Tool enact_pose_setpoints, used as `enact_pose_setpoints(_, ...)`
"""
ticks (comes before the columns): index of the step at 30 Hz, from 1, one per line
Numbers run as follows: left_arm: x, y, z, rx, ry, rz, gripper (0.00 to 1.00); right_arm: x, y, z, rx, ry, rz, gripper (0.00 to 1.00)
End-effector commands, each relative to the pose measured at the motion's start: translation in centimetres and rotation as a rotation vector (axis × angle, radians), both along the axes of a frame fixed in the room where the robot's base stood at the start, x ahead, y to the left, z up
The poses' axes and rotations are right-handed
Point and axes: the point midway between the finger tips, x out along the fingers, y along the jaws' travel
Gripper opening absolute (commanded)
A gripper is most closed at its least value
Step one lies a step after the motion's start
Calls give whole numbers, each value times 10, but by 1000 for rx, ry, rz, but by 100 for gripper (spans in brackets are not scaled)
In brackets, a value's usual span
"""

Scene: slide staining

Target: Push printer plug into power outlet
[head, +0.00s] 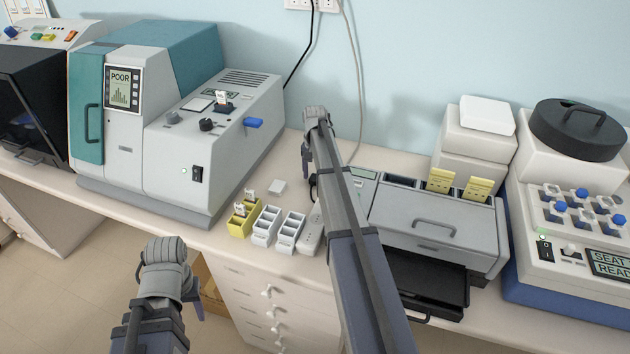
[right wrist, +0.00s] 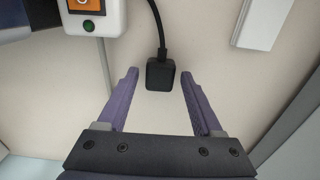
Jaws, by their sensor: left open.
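A black plug (right wrist: 160,76) lies on the bench in the right wrist view, its black cord running up out of the picture. My right gripper (right wrist: 160,78) is open, with one finger on each side of the plug and a gap on both sides. In the head view, my right gripper (head: 306,165) points down over the bench near the wall, and my arm hides part of that area. A white power strip (head: 311,233) lies left of my right forearm; its sockets are too small to make out. My left gripper (head: 195,300) is open and empty in front of the bench.
A white unit with an orange switch (right wrist: 92,14) and green light is close to the plug. Slide racks (head: 264,226) stand left of the strip. A large grey-teal machine (head: 215,150) is further left; a grey slotted machine (head: 435,230) is on the right. A wall outlet (head: 298,4) is above.

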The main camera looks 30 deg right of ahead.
Motion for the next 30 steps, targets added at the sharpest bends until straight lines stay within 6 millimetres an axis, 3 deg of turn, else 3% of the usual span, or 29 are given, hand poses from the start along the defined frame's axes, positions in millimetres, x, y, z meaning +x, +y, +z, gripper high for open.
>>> enact_pose_setpoints(2,0,0,0,0,0,0,50,0,0,0,0,0,0,57)
enact_pose_setpoints(17,0,0,0,0,0,0,50,0,0,0,0,0,0,1)
enact_pose_setpoints(30,0,0,6,0,0,0,50,0,0,5,0,0,0,0)
